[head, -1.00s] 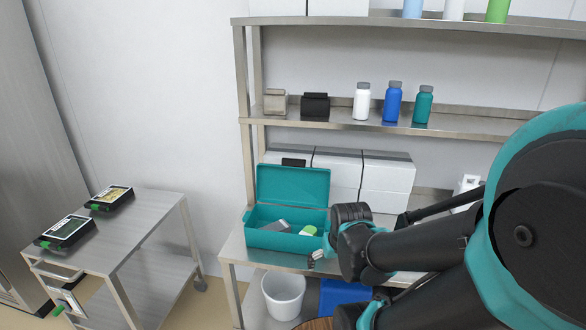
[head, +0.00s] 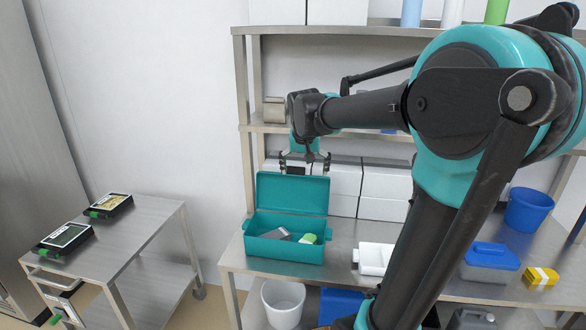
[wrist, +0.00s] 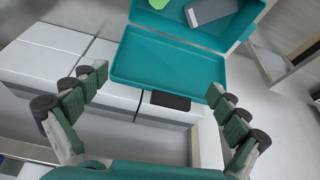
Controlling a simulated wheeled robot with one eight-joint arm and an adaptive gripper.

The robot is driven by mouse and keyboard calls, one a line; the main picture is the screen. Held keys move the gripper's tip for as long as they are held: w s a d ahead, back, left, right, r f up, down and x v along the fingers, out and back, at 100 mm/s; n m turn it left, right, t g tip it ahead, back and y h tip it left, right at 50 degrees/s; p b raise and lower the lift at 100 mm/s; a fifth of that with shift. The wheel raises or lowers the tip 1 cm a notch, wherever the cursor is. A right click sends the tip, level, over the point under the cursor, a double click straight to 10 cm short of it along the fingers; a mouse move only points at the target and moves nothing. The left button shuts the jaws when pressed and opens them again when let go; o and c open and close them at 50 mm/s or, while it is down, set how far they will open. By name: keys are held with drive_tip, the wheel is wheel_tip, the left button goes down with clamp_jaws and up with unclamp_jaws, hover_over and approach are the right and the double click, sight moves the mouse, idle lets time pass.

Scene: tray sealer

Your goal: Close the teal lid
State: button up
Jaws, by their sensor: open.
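The teal box (head: 284,249) stands on the steel bench with its teal lid (head: 292,194) raised, standing upright at the back edge. A grey object and a green-and-white object lie inside it. My gripper (head: 305,162) is open and empty, above and just behind the top edge of the lid, pointing down. In the wrist view the lid (wrist: 168,65) shows beyond and between the open fingers of my gripper (wrist: 150,95), with the open box (wrist: 240,22) past it. I see no contact between fingers and lid.
White boxes (head: 380,208) stand behind the lid at the back of the bench. A shelf (head: 262,126) runs above. A white item (head: 374,258) sits right of the box. A steel cart (head: 150,228) with two devices stands at left, apart from the bench.

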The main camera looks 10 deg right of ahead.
drive_tip(key=m, duration=0.1)
approach(293, 167)
drive_tip(key=shift+h, duration=0.3)
drive_tip(key=x, duration=0.9)
drive_tip(key=shift+w+a+f, duration=0.15)
drive_tip(key=shift+w+f, duration=0.05)
drive_tip(key=shift+f, duration=0.2)
